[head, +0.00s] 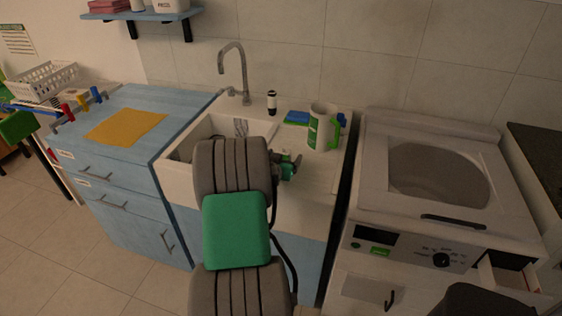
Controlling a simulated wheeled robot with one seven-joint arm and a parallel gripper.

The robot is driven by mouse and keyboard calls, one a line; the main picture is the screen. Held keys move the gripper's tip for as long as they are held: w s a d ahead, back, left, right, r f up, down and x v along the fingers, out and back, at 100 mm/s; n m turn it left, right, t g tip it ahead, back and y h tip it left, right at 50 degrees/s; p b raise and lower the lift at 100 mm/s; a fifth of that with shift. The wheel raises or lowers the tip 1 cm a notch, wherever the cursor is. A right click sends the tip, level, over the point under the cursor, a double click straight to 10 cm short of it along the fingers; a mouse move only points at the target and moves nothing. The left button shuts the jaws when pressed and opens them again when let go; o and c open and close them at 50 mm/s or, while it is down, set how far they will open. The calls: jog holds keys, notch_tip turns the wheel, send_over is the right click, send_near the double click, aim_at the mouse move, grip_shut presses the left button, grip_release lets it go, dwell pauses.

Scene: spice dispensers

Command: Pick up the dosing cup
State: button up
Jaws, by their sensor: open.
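I cannot clearly make out a dosing cup; it may be hidden behind my arm or too small to tell. A white and green jug-like container (323,128) with a green handle stands upright on the counter right of the sink. My gripper (290,165) shows small and partly hidden behind my arm, over the right side of the sink unit, in front of and left of that container. It is open. I see nothing clearly between its fingers.
The white sink (182,150) has a tall faucet (243,70). A small dark-capped bottle (272,103) and a blue sponge-like item (297,117) sit behind. A washing machine (440,190) stands right, its small drawer (510,278) open. A yellow cloth (126,126) lies left.

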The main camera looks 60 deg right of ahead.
jog(key=c, duration=1.7)
jog(key=shift+r, duration=0.2)
